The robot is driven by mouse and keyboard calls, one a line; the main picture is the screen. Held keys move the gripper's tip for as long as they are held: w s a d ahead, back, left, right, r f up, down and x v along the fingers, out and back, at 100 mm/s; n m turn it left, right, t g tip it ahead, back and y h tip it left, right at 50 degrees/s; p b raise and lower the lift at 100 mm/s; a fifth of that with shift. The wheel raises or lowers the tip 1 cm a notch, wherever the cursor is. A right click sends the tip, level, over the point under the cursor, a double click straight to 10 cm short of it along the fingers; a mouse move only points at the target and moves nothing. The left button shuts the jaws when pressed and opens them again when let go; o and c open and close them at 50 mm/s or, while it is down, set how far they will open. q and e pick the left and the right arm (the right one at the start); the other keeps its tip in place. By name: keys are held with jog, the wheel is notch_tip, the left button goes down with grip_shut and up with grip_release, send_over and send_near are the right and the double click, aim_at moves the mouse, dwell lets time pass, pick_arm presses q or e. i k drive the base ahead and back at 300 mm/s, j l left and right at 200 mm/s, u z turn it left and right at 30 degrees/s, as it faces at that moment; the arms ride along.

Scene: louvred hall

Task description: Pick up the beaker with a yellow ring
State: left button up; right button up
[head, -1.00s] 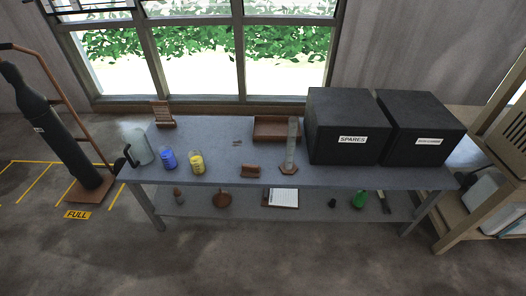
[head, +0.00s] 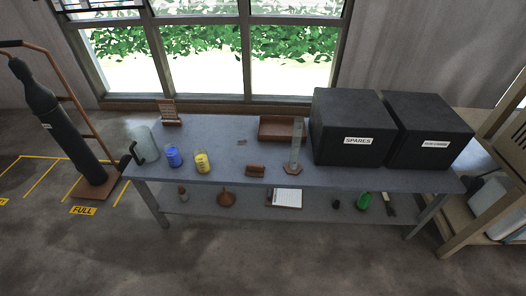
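A small beaker with yellow on it (head: 202,163) stands upright near the front edge of the grey table, left of the middle. A similar beaker with blue on it (head: 173,156) stands just to its left. A larger pale jug with a dark handle (head: 147,143) stands further left, near the table's left end. Neither of my grippers shows in the head view.
The grey table (head: 225,142) has a lower shelf. A brown block (head: 255,170), a tall cylinder (head: 296,147) and a brown tray (head: 270,129) stand right of the beakers. Two black boxes (head: 347,153) (head: 436,157) fill the right end. The floor in front is clear.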

aim_at(199, 156)
jog(key=i+l+u, duration=0.9)
jog(key=j, duration=0.1)
